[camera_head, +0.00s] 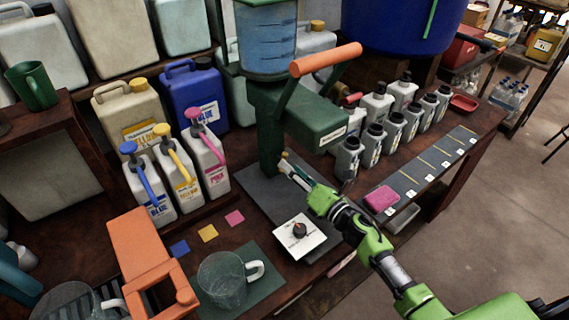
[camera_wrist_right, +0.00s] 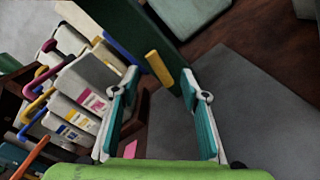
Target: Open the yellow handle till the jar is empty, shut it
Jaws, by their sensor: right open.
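The yellow handle (camera_wrist_right: 158,70) is a short bar on the green stand (camera_head: 270,125). In the wrist view it lies ahead, between the lines of my fingers, and nothing grips it. In the head view only a small part of it shows by my fingertips. The jar (camera_head: 266,40) on top of the stand is clear with level marks and holds blue liquid. My right gripper (camera_head: 290,168) is open and empty, close in front of the stand; its teal fingers show spread in the wrist view (camera_wrist_right: 160,115). My left gripper is not in view.
A clear jug (camera_head: 222,283) with a white handle stands on a green mat (camera_head: 262,290). A white dial plate (camera_head: 299,237) lies right of it. An orange lever (camera_head: 325,60) juts from the stand. Pump jugs (camera_head: 150,185) stand left; several small bottles (camera_head: 372,147) stand right.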

